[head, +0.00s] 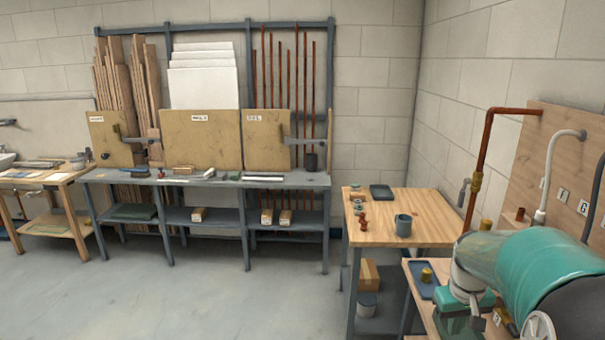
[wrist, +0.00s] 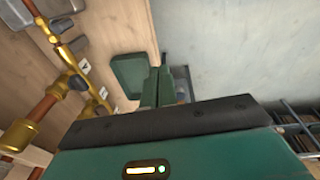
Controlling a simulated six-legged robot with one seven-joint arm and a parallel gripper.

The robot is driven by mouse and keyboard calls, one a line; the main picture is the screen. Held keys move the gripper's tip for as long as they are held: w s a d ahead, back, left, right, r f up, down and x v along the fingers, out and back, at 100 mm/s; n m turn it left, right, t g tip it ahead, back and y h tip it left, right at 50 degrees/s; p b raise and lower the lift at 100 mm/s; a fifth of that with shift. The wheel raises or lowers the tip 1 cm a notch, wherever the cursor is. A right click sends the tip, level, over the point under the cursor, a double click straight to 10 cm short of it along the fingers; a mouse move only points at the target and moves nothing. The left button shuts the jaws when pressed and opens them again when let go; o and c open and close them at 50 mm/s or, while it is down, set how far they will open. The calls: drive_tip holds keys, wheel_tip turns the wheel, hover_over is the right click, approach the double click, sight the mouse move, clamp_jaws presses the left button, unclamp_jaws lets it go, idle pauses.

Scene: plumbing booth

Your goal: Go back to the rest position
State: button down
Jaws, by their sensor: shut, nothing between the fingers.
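My gripper (wrist: 158,72) shows in the wrist view. Its two green fingers lie side by side, shut, with nothing held between them. Part of my teal arm (head: 540,262) fills the lower right of the head view. I cannot make out the fingertips there. A dark green tray-like shape (wrist: 129,74) lies beyond and left of the fingers in the wrist view; I cannot tell whether they touch it.
Brass and copper piping (wrist: 72,80) is close on the left in the wrist view. A copper pipe (head: 485,160) rises beside a wooden panel (head: 535,150). A wooden-topped bench (head: 430,212) holds a grey cup (head: 403,225). The floor (head: 230,285) is clear at left.

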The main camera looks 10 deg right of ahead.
drive_tip(key=s+a+r+n+t, duration=0.1)
drive_tip(key=s+a+r, duration=0.25)
drive_tip(key=a, duration=0.45)
drive_tip(key=s+a+r+t, duration=0.1)
drive_tip(key=s+a+r, duration=0.1)
drive_tip(key=a+r, duration=0.45)
drive_tip(key=s+a+f+t+y, duration=0.1)
drive_tip(key=s+a+t, duration=0.1)
drive_tip(key=s+a, duration=0.6)
drive_tip(key=a, duration=0.3)
drive_tip(key=shift+n+t, duration=0.3)
drive_tip(key=shift+n, duration=0.1)
